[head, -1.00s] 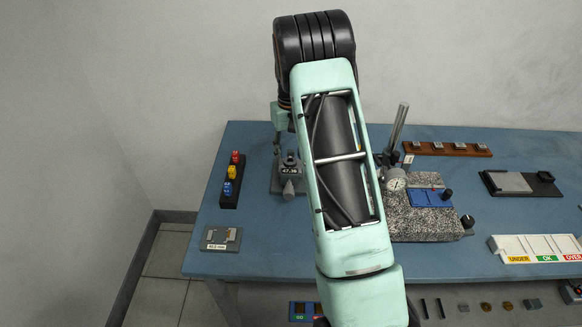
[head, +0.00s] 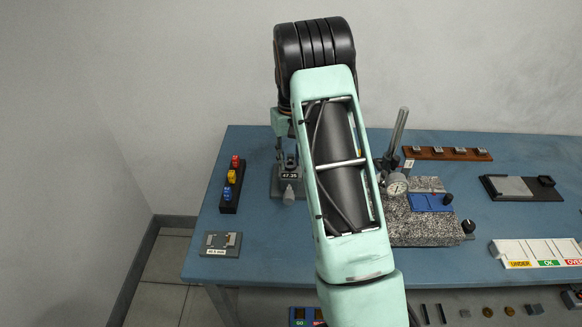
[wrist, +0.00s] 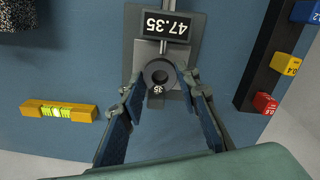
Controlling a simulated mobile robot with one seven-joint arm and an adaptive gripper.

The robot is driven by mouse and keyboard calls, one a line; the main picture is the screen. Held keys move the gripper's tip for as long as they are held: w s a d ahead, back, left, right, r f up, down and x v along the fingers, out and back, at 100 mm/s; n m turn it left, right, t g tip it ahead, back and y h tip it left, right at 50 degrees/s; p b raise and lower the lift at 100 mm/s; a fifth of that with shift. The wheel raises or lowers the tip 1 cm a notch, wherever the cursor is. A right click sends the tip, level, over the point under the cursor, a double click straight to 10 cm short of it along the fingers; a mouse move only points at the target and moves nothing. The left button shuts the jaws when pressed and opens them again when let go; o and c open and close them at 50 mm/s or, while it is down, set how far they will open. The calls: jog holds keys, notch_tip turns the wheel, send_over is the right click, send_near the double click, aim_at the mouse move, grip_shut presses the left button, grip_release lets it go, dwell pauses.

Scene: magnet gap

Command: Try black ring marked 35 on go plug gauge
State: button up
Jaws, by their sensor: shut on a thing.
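The black ring marked 35 (wrist: 158,91) is between the two fingertips of my gripper (wrist: 160,82) in the wrist view. My gripper is shut on it. The ring's hole faces the camera, and it lies over the grey base of the digital gauge (wrist: 179,54) with the 47.35 readout. I cannot tell whether it touches that base. In the head view my gripper (head: 281,152) is small and partly hidden at the same gauge (head: 290,177). I cannot make out the go plug gauge for sure; a small block with green and red labels (head: 306,316) shows at the bottom edge.
Red, yellow and blue blocks (head: 232,177) stand on a black rack at the left. A yellow level (wrist: 59,112) lies beside the gauge. A granite stand with a dial indicator (head: 397,185) is to the right, partly behind my arm. The front left table has free room.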

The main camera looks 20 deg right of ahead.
jog(key=shift+r+p, duration=1.15)
jog(key=shift+r, duration=1.1)
